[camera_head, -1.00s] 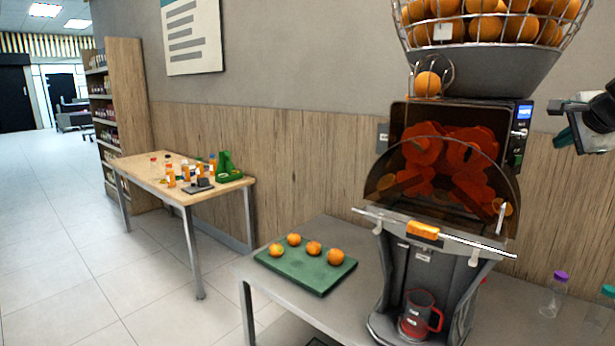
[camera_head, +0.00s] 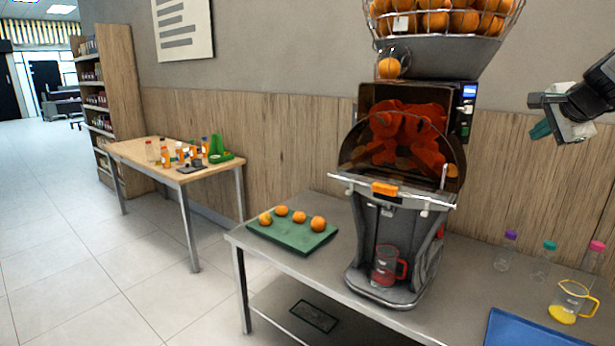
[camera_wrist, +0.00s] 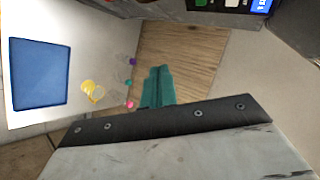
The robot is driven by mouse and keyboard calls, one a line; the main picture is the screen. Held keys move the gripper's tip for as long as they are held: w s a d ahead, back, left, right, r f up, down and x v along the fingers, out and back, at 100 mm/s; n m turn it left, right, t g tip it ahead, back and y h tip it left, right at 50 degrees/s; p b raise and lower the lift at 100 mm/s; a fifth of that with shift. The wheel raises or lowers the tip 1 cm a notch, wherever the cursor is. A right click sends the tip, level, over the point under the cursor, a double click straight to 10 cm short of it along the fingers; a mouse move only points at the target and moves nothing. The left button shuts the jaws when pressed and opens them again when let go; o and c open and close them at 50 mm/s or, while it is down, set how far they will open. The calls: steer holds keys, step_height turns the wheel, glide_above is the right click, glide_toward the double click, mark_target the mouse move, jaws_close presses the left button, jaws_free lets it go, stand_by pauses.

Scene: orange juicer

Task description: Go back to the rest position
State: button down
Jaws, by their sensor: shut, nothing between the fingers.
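My gripper (camera_head: 541,130) is raised at the upper right of the head view, right of the juicer and well above the table. Its teal fingers are together, with nothing held; they also show in the wrist view (camera_wrist: 158,88). The orange juicer (camera_head: 400,180) stands on the grey table (camera_head: 455,300), with oranges in its top basket (camera_head: 435,45). A red-tinted jug (camera_head: 386,266) stands in the juicer's base. My gripper is apart from all of these.
A green board (camera_head: 292,236) with several oranges lies left of the juicer. Bottles with purple (camera_head: 507,250), teal (camera_head: 543,262) and pink caps (camera_head: 595,258), a yellow-handled jug (camera_head: 570,302) and a blue mat (camera_head: 530,332) are at right. A wooden table (camera_head: 130,152) stands further left.

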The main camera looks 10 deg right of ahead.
steer(key=s+a+f+n+g+y, duration=0.2)
steer(key=s+a+f+n, duration=0.3)
steer(key=a, duration=0.4)
steer(key=s+a+f+n+g+y, duration=0.2)
steer(key=s+a+f+n+g, duration=0.15)
steer(key=a+f, duration=0.35)
steer(key=s+a+f+n+g, duration=0.1)
steer(key=s+a+f+n, duration=0.2)
steer(key=s+a+n, duration=0.2)
steer(key=s+a+f+n+g, duration=0.2)
steer(key=s+a+n, duration=0.4)
steer(key=s+a, duration=0.5)
steer(key=a+f, duration=0.1)
steer(key=a, duration=0.3)
steer(key=shift+a+f, duration=0.2)
steer(key=shift+a, duration=0.05)
steer(key=shift+n, duration=0.25)
stand_by(0.3)
